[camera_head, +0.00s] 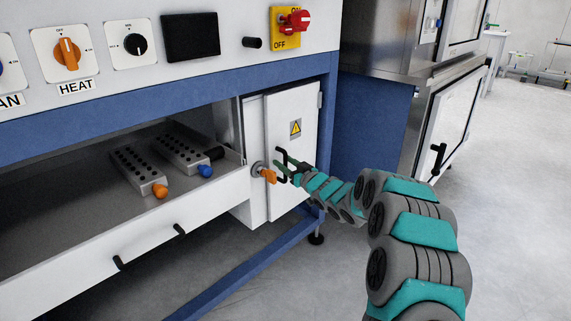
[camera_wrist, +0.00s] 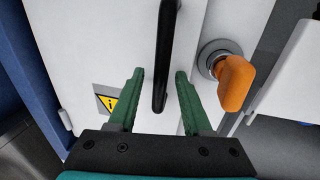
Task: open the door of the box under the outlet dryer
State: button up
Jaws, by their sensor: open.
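The box (camera_head: 254,209) under the dryer has a white door (camera_head: 297,110) with a yellow warning triangle (camera_head: 295,128). The door looks shut, with hinges on its right side. A black bar handle (camera_head: 279,158) stands on the door; it also shows in the wrist view (camera_wrist: 163,55). An orange turning knob (camera_head: 268,175) sits left of the handle, and to its right in the wrist view (camera_wrist: 234,82). My gripper (camera_wrist: 159,75) is open, its green fingers on either side of the handle's lower end. I cannot tell whether they touch it.
A white drawer (camera_head: 130,242) with black pulls stands out left of the box. It holds perforated grey blocks with an orange and a blue knob. A blue frame beam (camera_head: 262,262) runs low in front. A steel cabinet (camera_head: 452,110) stands to the right. The floor at right is clear.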

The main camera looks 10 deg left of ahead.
jog(key=shift+c, duration=0.2)
grip_shut()
dwell(1.1)
